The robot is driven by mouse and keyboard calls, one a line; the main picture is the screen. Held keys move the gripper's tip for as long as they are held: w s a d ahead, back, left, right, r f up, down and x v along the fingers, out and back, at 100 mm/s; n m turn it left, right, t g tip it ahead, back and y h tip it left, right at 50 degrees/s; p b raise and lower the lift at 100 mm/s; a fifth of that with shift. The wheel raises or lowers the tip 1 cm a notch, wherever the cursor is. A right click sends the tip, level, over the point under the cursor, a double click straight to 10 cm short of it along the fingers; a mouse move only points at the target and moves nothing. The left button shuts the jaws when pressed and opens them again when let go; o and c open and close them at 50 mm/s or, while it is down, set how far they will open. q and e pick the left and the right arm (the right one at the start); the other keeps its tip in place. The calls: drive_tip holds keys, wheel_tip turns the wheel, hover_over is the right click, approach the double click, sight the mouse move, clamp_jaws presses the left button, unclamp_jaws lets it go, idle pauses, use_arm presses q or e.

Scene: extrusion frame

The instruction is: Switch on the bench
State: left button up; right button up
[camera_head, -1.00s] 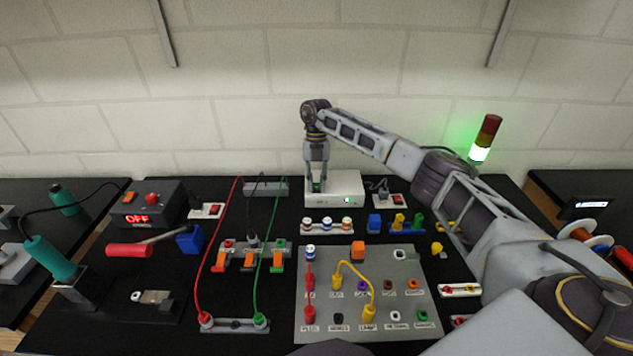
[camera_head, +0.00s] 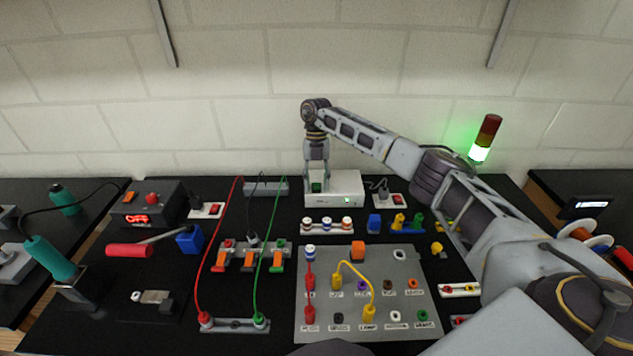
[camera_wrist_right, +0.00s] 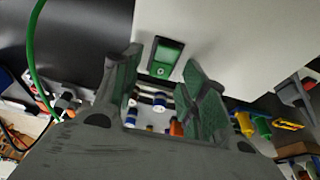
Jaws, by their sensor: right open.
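A white box (camera_head: 348,186) stands at the back of the bench, with a green rocker switch (camera_head: 316,187) on its top left and a small green light on its front. The switch shows clearly in the right wrist view (camera_wrist_right: 166,58), its green face in a dark frame. My right gripper (camera_head: 317,183) hangs over the left part of the box, at the switch. In the wrist view its two fingers (camera_wrist_right: 162,60) are apart, one either side of the switch in the picture, with nothing between them. Whether a finger touches it I cannot tell. My left gripper is out of view.
A signal tower (camera_head: 482,140) glows green at the back right. A dark box (camera_head: 147,205) at left reads OFF in red. A grey plug panel (camera_head: 385,290), a bottle rack (camera_head: 327,226) and a clamp fixture (camera_head: 250,256) with red and green leads fill the front.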

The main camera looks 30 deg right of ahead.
drive_tip(key=v, duration=1.2)
drive_tip(key=shift+f, duration=0.15)
idle(0.7)
